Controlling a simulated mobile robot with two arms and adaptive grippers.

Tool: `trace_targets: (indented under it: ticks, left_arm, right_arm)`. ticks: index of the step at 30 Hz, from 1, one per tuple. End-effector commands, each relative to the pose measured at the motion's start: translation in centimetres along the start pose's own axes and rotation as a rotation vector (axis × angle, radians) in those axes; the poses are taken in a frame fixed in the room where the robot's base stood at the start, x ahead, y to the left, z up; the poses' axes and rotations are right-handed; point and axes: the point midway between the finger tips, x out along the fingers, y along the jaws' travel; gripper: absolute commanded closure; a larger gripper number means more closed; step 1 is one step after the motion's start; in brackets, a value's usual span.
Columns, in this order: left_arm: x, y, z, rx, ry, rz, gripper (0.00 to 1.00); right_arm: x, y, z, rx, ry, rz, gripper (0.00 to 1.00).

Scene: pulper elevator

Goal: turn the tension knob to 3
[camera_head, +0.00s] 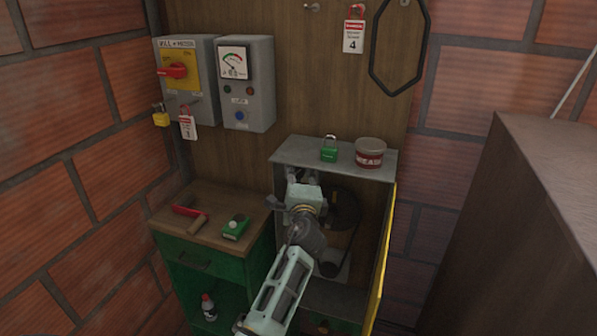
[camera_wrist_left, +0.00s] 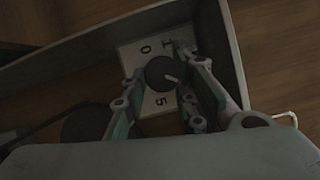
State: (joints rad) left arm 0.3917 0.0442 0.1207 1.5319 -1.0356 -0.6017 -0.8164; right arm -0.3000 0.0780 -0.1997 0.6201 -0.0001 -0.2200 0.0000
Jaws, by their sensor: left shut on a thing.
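The tension knob (camera_wrist_left: 160,72) is a round black dial with a white pointer line, on a pale number plate (camera_wrist_left: 132,53) inside the open cabinet. In the left wrist view, the pointer aims right and slightly down, toward a finger. A 0 and a 1 show above the knob and a sideways 5 below it; the right-hand numbers are mostly hidden by the finger. My left gripper (camera_wrist_left: 166,78) has a finger on either side of the knob and is shut on it. In the head view, my left gripper (camera_head: 304,196) reaches into the cabinet, hiding the knob. My right gripper is not in view.
The grey cabinet (camera_head: 310,153) holds a green padlock (camera_head: 329,150) and a grease tin (camera_head: 370,153) on top. Its yellow-edged door (camera_head: 382,262) stands open at right. A green workbench (camera_head: 205,194) with small items stands left. Control boxes hang above it.

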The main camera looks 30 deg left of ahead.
Motion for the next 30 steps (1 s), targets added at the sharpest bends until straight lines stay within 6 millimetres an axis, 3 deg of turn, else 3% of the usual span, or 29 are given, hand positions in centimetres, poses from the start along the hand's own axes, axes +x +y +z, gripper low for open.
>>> trace_targets:
  ticks: [1, 10, 30]
  left_arm:
    - [-0.1, 0.7, 0.1, -0.032, 0.000, 0.035, 1.00]
    - [-0.2, 0.8, -0.1, -0.175, 0.009, 0.097, 1.00]
    - [-0.3, 1.0, -0.2, -0.228, 0.013, 0.120, 1.00]
  right_arm:
    - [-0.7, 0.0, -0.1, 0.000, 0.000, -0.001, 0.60]
    - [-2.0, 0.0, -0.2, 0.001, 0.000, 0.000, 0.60]
    - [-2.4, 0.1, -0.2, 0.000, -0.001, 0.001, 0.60]
